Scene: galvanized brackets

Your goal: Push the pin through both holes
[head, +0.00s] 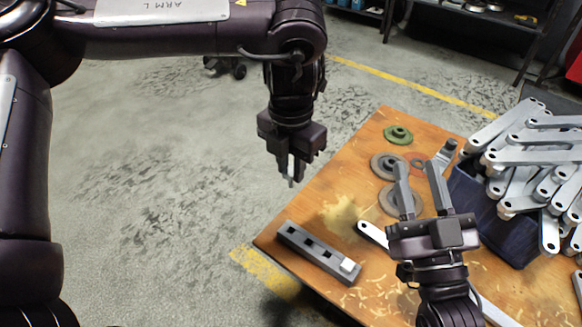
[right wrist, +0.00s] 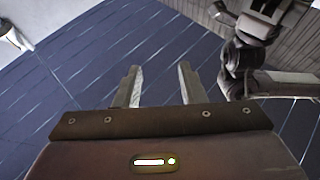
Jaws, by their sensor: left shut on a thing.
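My left gripper (head: 291,172) is shut on a small pale metal piece (head: 290,182), apparently the pin, which sticks out below the fingertips. It hangs in the air left of the table, above the floor. My right gripper (head: 418,180) is open over the table, its two fingers apart and pointing up and away; nothing shows between them in the right wrist view (right wrist: 160,84). A flat bracket (head: 370,234) lies on the table, partly hidden behind my right gripper. Its hole shows at the left end. I cannot make out two lined-up holes.
A grey block (head: 305,244) with dark square sockets and a pale cube (head: 348,266) at one end lies by the table's (head: 330,212) left edge. Washers (head: 388,166) and a green flanged part (head: 398,134) lie behind. A dark blue bin (head: 478,205) overflows with brackets (head: 540,150) at right.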

